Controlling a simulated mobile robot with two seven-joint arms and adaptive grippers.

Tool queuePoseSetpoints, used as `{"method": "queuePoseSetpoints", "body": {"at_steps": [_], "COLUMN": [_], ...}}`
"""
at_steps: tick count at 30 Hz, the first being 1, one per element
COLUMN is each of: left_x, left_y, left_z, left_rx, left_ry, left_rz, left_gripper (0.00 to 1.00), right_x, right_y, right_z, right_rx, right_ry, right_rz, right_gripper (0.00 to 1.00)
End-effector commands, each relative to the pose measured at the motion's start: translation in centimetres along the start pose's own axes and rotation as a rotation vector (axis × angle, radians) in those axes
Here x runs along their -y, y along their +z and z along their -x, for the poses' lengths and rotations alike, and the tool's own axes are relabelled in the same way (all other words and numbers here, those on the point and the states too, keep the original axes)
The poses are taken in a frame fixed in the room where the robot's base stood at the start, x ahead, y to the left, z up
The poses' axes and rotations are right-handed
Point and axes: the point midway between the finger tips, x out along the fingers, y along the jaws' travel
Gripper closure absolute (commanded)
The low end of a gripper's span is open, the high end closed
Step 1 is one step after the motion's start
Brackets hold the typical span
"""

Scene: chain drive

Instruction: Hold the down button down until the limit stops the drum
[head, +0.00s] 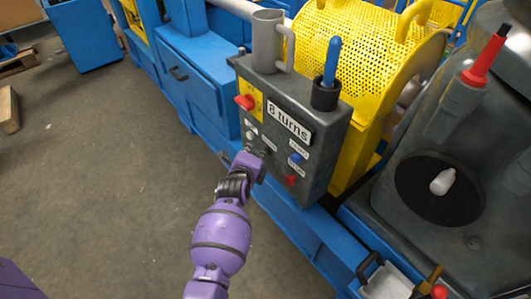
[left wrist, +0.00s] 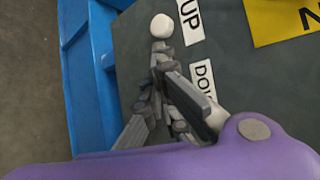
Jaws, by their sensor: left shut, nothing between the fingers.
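The dark grey control box (head: 305,115) bears a sign reading "8 turns". The white up button (left wrist: 162,29) shows beside its UP label (left wrist: 190,20) in the left wrist view. The DOWN label (left wrist: 203,82) is partly covered by my fingers, and the down button is hidden behind them. My left gripper (head: 258,162) is shut and empty, at the lower left of the box's front face. It also shows in the left wrist view (left wrist: 163,75). I cannot tell whether its tips touch the button. The drum is not clearly visible. My right gripper is not in view.
A red switch (head: 245,102) on a yellow plate and blue and red controls are on the same face. A grey mug (head: 268,42) and a black cup with a blue handle (head: 328,82) stand on top. A yellow perforated guard (head: 345,45) is behind. Open floor lies left.

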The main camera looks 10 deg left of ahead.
Motion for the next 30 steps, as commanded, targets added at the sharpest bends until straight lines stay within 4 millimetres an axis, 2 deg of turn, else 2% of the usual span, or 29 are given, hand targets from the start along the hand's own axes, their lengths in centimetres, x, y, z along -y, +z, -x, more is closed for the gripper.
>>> {"method": "queuePoseSetpoints", "body": {"at_steps": [30], "left_x": [-1.2], "left_y": [1.4], "left_z": [1.8], "left_rx": [0.001], "left_ry": [0.0], "left_rz": [-0.002], "left_gripper": [1.0], "right_x": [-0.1], "right_y": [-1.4], "right_z": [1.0], "right_rx": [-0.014], "right_ry": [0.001], "right_rz": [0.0], "right_gripper": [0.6]}}
